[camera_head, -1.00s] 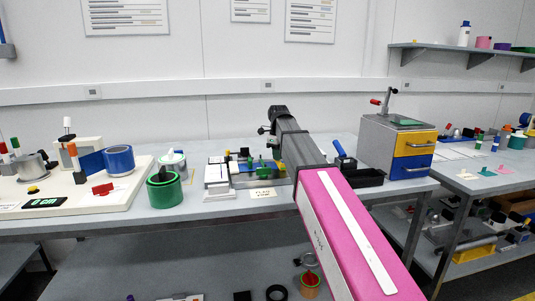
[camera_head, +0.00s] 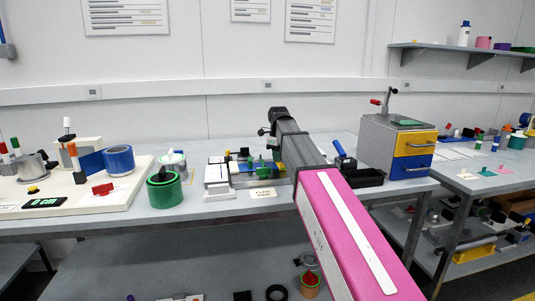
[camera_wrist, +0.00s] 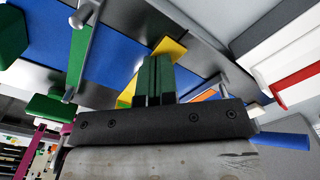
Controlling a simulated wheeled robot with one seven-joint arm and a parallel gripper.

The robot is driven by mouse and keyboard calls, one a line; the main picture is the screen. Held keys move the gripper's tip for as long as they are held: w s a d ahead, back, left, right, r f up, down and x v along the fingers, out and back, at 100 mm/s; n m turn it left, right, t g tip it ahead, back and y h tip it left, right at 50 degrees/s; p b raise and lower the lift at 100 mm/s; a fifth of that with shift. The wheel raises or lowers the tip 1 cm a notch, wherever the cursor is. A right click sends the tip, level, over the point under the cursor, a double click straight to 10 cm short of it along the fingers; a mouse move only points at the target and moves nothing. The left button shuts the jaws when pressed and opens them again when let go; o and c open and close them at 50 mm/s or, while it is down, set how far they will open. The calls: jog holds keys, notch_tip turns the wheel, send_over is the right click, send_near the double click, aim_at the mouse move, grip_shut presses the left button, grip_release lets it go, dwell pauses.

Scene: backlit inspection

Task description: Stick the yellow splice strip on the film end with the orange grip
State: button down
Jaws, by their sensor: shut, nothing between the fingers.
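My gripper (camera_wrist: 154,62) is shut and empty in the wrist view, its dark green fingers pressed together. A yellow piece (camera_wrist: 168,46), which looks like the splice strip, shows just past and beside the fingertips; I cannot tell whether they touch it. A small orange piece (camera_wrist: 206,95), perhaps the orange grip, is right of the fingers and partly hidden. A wide blue band (camera_wrist: 100,55) runs behind them; I cannot tell if it is the film. In the head view my gripper is mostly hidden by my arm near the splicing fixture (camera_head: 245,180).
In the wrist view a green block (camera_wrist: 55,108) and grey rods are at left, and a white block with a red stripe (camera_wrist: 298,82) at right. In the head view a green tape roll (camera_head: 164,191) stands left of the fixture, and a drawer cabinet (camera_head: 393,145) stands right.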

jog(key=shift+r, duration=0.15)
jog(key=shift+r, duration=1.85)
notch_tip(320, 180, up, 11)
jog(key=shift+f, duration=0.1)
